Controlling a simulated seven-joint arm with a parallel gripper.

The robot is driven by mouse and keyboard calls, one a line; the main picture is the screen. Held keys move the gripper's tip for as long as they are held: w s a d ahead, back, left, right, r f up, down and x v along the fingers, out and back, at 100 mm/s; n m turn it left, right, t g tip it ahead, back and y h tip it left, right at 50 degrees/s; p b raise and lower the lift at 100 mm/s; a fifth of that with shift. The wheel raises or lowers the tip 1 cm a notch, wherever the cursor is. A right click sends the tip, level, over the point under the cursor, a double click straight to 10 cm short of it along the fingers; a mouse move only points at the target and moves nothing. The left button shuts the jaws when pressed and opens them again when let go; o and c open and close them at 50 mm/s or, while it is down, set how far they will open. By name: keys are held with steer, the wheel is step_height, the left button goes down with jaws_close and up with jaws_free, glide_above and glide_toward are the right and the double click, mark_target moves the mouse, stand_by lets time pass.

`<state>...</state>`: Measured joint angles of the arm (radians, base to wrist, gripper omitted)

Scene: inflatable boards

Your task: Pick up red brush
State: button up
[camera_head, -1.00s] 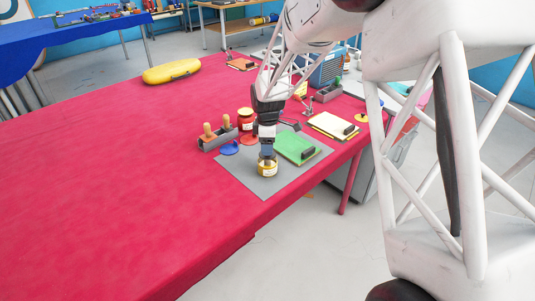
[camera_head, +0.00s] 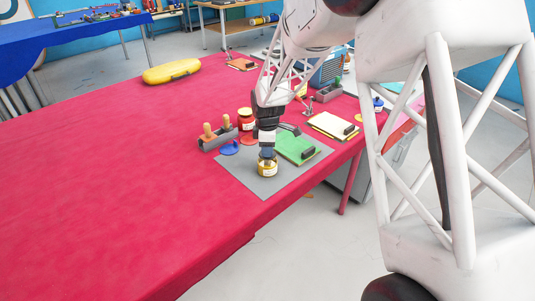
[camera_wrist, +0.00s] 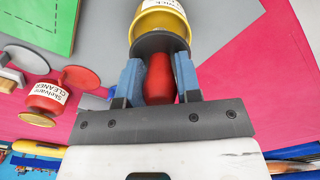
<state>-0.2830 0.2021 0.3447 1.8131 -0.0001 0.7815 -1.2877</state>
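The red brush (camera_wrist: 159,78) shows in the wrist view as a thick red handle, its far end by a dark round opening. That opening belongs to a yellow jar (camera_wrist: 160,25) with a white label. In the head view the yellow jar (camera_head: 267,168) stands on the grey mat, right under my gripper (camera_head: 267,153). In the wrist view the two blue fingers of my gripper (camera_wrist: 158,75) lie close on both sides of the handle and appear shut on it. The bristles are hidden.
A green board (camera_head: 296,146) lies on the grey mat (camera_head: 250,184), right of the jar. A red cleaner jar (camera_head: 246,123), a blue lid (camera_head: 229,149) and a grey holder with wooden handles (camera_head: 218,139) stand behind and left. The red tabletop (camera_head: 120,180) is clear on the left.

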steer(key=c, duration=0.4)
steer(key=shift+r, duration=0.15)
steer(key=shift+r, duration=0.4)
step_height(320, 180, up, 3)
steer(key=shift+s+f, duration=0.15)
steer(key=s+d, duration=0.1)
steer(key=s, duration=0.4)
steer(key=s+d, duration=0.2)
steer(key=s, duration=0.3)
steer(key=s+d+r, duration=0.1)
steer(key=s, duration=0.4)
steer(key=shift+d+r, duration=0.1)
steer(key=shift+d, duration=0.05)
steer(key=shift+s, duration=0.1)
steer(key=shift+o, duration=1.3)
steer(key=shift+c, duration=1)
